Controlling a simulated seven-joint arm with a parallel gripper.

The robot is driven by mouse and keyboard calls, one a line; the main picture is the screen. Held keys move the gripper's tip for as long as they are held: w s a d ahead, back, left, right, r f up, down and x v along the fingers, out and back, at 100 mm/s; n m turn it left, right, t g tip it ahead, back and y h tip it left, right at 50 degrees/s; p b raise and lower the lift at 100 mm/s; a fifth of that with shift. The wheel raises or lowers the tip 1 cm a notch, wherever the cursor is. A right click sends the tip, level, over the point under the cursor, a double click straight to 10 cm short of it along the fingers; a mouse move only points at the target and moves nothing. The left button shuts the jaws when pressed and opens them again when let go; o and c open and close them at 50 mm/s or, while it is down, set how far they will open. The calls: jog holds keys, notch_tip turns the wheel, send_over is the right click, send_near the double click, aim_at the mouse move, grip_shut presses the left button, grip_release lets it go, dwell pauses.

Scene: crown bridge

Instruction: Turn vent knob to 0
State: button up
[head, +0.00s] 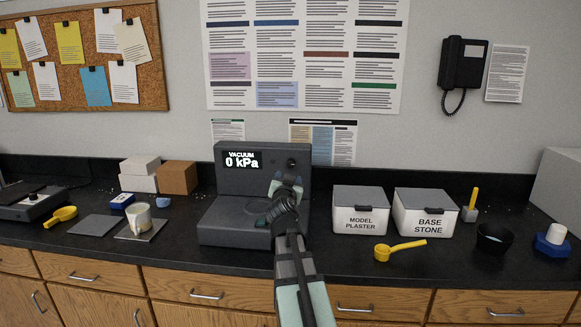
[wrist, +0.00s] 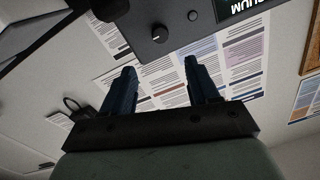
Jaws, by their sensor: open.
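The dark grey vacuum unit (head: 225,182) stands on the bench, its lit display (head: 242,160) reading "VACUUM 0 kPa". In the wrist view, which is turned over, a round dark knob with a short white mark (wrist: 160,33) sits on the unit's panel; I take it as the vent knob. Its scale is too small to read. In the head view a dark knob (head: 291,163) shows just above my gripper (head: 284,187). In the wrist view my gripper (wrist: 164,75) has its two fingers wide apart with nothing between them. The knob lies beyond the fingertips, not touched.
A small round part (wrist: 193,15) sits beside the knob. White tubs labelled Model Plaster (head: 361,222) and Base Stone (head: 425,223) stand right of the unit. A yellow scoop (head: 400,249) lies in front. A mug (head: 139,218) and boxes (head: 177,178) are at left.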

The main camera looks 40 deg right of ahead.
aim_at(291, 164)
jog(key=x, duration=1.3)
jog(key=shift+w, duration=0.1)
jog(key=shift+c, duration=0.4)
jog(key=c, duration=1)
jog(key=shift+o, duration=0.2)
jog(key=shift+n, duration=0.8)
jog(key=o, duration=1)
jog(key=shift+o, duration=0.2)
